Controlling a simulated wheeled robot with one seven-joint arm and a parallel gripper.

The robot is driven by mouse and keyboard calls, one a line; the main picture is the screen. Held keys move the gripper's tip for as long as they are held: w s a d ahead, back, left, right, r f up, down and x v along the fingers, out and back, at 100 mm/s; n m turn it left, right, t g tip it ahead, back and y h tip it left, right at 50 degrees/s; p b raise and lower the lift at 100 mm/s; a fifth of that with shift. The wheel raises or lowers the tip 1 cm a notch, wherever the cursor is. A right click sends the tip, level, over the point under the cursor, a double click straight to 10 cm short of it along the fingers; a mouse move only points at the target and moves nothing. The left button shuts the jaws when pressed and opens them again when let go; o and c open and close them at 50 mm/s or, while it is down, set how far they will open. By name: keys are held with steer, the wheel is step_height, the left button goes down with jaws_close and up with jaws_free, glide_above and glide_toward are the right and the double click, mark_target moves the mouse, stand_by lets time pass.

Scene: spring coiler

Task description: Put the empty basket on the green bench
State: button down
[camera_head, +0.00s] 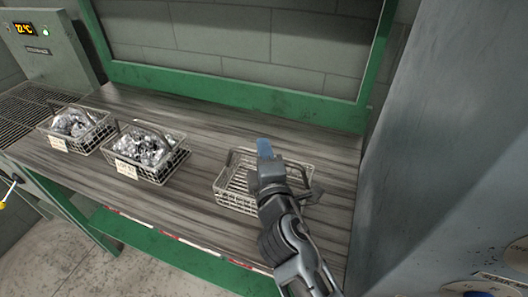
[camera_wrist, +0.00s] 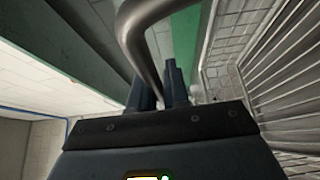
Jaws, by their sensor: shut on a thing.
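The empty wire basket (camera_head: 232,192) is at the right part of the green bench's wood-grain top (camera_head: 200,205). I cannot tell whether it touches the top or hangs just above it. My gripper (camera_head: 264,150) is over the basket, with a blue finger showing. In the wrist view the fingers (camera_wrist: 172,88) are shut on the basket's curved handle (camera_wrist: 138,30), and the basket's wire side (camera_wrist: 285,75) fills the right. My gripper and arm hide the basket's right part in the head view.
Two wire baskets full of shiny metal parts, one in the middle (camera_head: 146,152) and one farther left (camera_head: 75,128), stand on the bench with tags. A green frame (camera_head: 230,91) rises at the back. A grey cabinet (camera_head: 430,130) stands close on the right.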

steer(key=shift+f, duration=0.1)
steer(key=c, duration=1.1)
jaws_free()
steer(key=s+d+b, duration=0.2)
steer(key=s, duration=1)
steer(key=shift+w, duration=0.1)
